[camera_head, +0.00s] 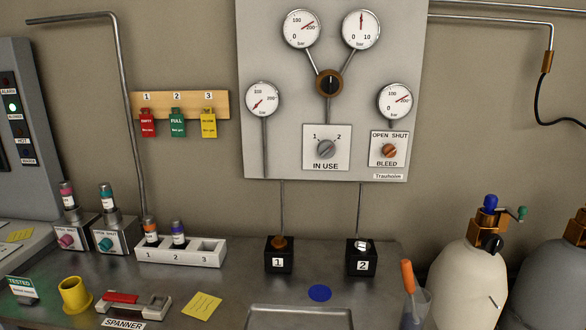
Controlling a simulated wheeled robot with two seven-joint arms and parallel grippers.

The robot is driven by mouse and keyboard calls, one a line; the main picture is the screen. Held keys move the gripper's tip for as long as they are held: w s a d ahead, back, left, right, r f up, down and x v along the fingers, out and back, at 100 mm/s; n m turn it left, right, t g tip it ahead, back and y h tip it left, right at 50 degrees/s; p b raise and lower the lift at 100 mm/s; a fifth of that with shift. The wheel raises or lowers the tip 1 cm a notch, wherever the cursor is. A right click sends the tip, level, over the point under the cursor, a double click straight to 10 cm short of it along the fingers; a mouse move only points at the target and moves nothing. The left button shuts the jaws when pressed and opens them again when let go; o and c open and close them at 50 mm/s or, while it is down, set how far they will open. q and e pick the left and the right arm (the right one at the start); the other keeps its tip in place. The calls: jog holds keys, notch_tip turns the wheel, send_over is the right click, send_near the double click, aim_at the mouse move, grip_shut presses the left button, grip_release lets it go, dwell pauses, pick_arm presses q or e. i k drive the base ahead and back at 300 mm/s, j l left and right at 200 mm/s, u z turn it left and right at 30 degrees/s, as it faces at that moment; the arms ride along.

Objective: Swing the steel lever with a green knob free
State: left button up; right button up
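A steel lever with a green knob (522,213) sticks out to the right from the top of the brass valve (488,220) on the white gas cylinder (470,280). The lever's arm is short and grey, and the knob is at its outer right end. A blue cap or knob (490,202) stands upright on top of the same valve. A black round fitting (491,243) is on the valve's front. Neither of my grippers is in view.
A grey cylinder (555,290) stands close on the right. An orange-handled tool (407,276) stands in a clear beaker (416,308) left of the white cylinder. A gauge panel (280,100) is behind.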

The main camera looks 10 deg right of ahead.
aim_at(523, 210)
jog(key=z, duration=1.65)
